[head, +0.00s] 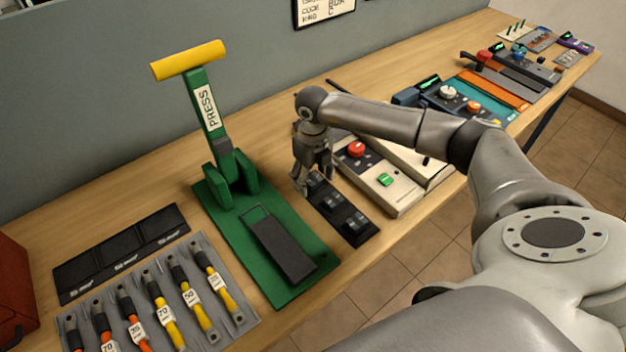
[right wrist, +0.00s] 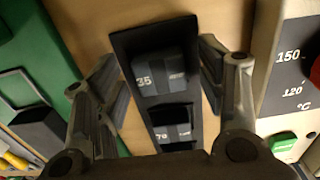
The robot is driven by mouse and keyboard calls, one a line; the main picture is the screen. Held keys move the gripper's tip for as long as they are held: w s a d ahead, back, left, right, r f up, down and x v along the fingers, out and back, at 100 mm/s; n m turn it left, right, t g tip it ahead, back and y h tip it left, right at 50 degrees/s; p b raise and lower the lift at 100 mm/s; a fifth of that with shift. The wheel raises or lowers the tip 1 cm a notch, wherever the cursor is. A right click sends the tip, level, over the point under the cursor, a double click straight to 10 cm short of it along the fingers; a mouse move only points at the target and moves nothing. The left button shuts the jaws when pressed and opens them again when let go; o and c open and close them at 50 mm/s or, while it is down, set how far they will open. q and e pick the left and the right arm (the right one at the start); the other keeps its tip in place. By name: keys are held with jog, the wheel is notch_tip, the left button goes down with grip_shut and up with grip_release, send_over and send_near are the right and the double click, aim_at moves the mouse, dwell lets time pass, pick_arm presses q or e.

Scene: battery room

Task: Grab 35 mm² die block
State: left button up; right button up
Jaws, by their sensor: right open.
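The 35 mm² die block (right wrist: 158,72) is dark grey with a white "35" on it. It sits in a black rack (right wrist: 128,48), at the upper end in the right wrist view. My right gripper (right wrist: 158,62) is open above the rack, with one finger on each side of the 35 block and no visible grip on it. In the head view the right gripper (head: 313,185) hangs over the far end of the rack (head: 364,238) and partly hides the block there. My left gripper is not in view.
A block marked 70 (right wrist: 172,133) sits below the 35 block. The green press (head: 220,225) stands left of the rack; a cream device with red and green buttons (head: 405,200) is close on the right. A black slotted tray (head: 75,280) and several cable lugs lie further left.

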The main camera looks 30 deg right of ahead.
jog(key=c, duration=1.3)
jog(key=shift+r, duration=0.1)
